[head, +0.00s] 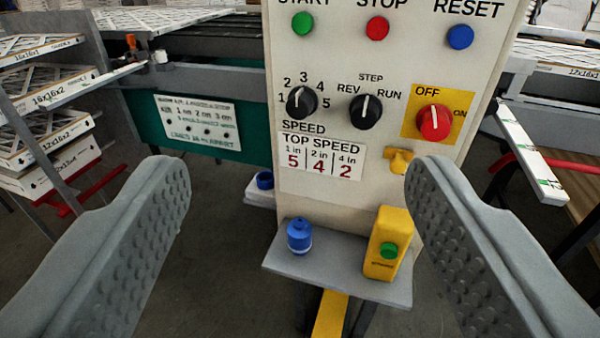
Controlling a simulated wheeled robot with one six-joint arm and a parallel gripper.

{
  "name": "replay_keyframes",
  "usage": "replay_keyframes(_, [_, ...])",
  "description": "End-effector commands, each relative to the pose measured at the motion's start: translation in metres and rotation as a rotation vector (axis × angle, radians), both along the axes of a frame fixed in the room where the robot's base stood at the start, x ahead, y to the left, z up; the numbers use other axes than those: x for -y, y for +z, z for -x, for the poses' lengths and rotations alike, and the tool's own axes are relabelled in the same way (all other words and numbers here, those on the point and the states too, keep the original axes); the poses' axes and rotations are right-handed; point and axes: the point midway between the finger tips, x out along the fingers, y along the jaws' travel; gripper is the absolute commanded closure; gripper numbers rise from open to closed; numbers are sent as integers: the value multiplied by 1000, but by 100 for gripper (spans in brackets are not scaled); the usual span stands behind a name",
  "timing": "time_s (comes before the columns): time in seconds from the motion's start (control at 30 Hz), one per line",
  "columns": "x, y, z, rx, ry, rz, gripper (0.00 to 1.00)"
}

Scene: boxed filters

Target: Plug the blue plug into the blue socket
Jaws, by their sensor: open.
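The blue plug (299,236) stands upright on a small grey shelf (340,275) at the foot of the control panel. It has a narrow top and a pale ring near its base. The blue socket (264,180) appears to be the blue ring on a white block, left of the panel and a little behind the plug. My gripper (297,185) is open, with one studded grey finger at the left and one at the right. The plug shows between the fingers, farther off, and nothing is held.
A yellow box with a green button (388,245) stands on the shelf right of the plug. The panel (330,215) rises behind, with knobs, buttons and a yellow fitting (398,161). Boxed filters (45,135) are stacked in a rack at left. A white-topped rail (530,155) lies at right.

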Motion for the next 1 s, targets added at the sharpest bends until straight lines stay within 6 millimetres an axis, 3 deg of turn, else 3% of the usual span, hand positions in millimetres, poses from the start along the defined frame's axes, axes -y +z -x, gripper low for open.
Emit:
replay_keyframes(0.17, [2,-6,-13,-49,-11,-89,33])
replay_keyframes(0.47, [12,-46,-78,-316,-154,-644,33])
replay_keyframes(0.77, [22,-95,-136,-556,-455,-1238,33])
replay_keyframes(1.0, [28,-137,-175,-688,-808,-1671,33])
